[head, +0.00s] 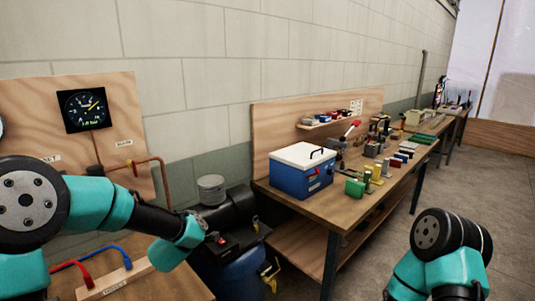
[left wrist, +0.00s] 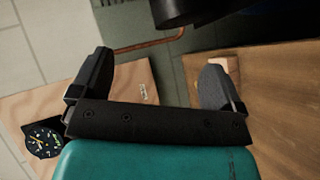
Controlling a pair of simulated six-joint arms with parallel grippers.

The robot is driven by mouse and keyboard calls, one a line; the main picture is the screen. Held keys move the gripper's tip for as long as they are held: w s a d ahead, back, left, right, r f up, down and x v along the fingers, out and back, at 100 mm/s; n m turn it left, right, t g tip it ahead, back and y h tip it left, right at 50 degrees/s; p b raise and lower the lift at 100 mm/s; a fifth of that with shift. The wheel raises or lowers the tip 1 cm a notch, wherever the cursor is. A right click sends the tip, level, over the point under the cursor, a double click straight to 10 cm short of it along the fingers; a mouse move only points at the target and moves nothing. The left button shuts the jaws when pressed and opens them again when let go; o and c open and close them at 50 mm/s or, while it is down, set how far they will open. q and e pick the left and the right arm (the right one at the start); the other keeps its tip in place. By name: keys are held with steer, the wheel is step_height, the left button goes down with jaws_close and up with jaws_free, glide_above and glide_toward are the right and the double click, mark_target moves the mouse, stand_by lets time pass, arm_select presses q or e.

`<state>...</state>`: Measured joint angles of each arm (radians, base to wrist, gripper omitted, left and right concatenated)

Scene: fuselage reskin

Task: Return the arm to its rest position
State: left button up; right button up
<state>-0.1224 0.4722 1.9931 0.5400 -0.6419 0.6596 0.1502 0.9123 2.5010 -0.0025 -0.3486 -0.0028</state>
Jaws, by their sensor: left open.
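My left arm, teal and black, comes in from the left in the head view, and its teal wrist end (head: 178,245) is in front of the dark compressor. In the left wrist view my left gripper (left wrist: 158,68) has its two black fingers spread wide apart with nothing between them. In the head view its fingers cannot be made out clearly. Part of my right arm (head: 450,245) shows at the lower right, bent near the frame's bottom edge. My right gripper is out of view.
A wooden panel with a black gauge (head: 84,110) and a copper pipe (head: 138,165) stands at left. Red and blue handles (head: 72,270) are below. A compressor (head: 232,215) stands beside a workbench holding a blue-white cooler (head: 302,170) and several tools. Open floor lies at right.

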arm_select(q)
steer(key=s+d+f+m+g+h, duration=0.2)
steer(key=s+d+f+m+g, duration=0.15)
steer(key=d+f, duration=0.45)
steer(key=s+d+f+m+g+h, duration=0.25)
steer(key=s+d+f, duration=0.25)
steer(key=d+f, duration=0.25)
steer(key=s+a+f+m+g, duration=0.3)
steer(key=s+a+f+m, duration=0.1)
steer(key=s+f, duration=0.6)
steer(key=s+a+f+m+g, duration=0.4)
steer(key=s+a+f, duration=0.3)
steer(key=s+f, duration=0.3)
steer(key=s+m, duration=0.1)
steer(key=s, duration=0.2)
steer(key=shift+s+a+h, duration=0.15)
steer(key=shift+s+h, duration=0.05)
steer(key=shift+h, duration=0.15)
steer(key=shift+f, duration=0.1)
steer(key=shift+c, duration=0.4)
